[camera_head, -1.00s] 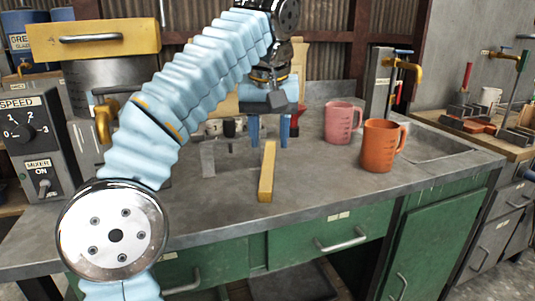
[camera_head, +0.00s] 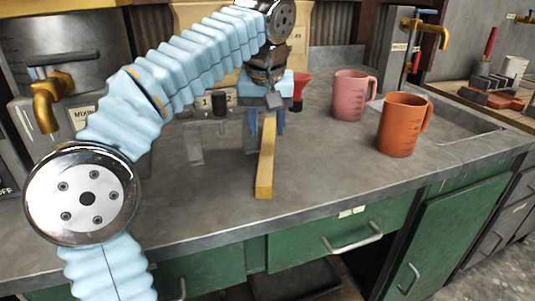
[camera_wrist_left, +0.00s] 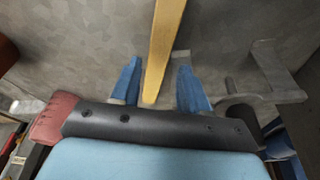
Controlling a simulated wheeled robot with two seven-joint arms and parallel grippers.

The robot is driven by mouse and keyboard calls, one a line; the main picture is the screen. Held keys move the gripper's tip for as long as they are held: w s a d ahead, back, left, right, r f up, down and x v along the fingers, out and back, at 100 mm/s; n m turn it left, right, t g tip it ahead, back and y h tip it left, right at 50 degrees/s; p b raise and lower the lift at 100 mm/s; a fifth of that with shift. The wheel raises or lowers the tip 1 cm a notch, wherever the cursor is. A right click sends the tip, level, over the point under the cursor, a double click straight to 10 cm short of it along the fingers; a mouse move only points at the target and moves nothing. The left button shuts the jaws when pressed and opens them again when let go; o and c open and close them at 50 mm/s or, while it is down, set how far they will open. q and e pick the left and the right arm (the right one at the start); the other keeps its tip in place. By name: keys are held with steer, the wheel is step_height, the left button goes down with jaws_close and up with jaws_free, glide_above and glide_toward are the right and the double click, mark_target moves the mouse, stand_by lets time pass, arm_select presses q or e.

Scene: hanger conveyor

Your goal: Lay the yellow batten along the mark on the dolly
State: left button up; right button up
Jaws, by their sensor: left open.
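The yellow batten (camera_head: 265,165) lies on the grey worktop, its near end toward the front edge. My left gripper (camera_head: 266,126) is over its far part, pointing down. In the left wrist view the batten (camera_wrist_left: 164,45) runs between the two blue fingers of the left gripper (camera_wrist_left: 158,65), with a gap on each side. The gripper is open and holds nothing. The batten's far end is hidden by the gripper in the head view. I cannot make out a dolly or a mark. My right gripper is not in view.
A pink mug (camera_head: 350,95) and an orange mug (camera_head: 400,127) stand right of the batten. A clear bracket (camera_head: 195,145) stands to its left. A red funnel-like item (camera_head: 301,88) is behind. The worktop near the front is clear, above green drawers (camera_head: 340,232).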

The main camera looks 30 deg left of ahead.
mark_target(268, 145)
arm_select(q)
steer(key=b+x, duration=0.1)
steer(key=x, duration=0.4)
steer(key=shift+f, duration=0.15)
steer(key=shift+c, duration=0.3)
jaws_close()
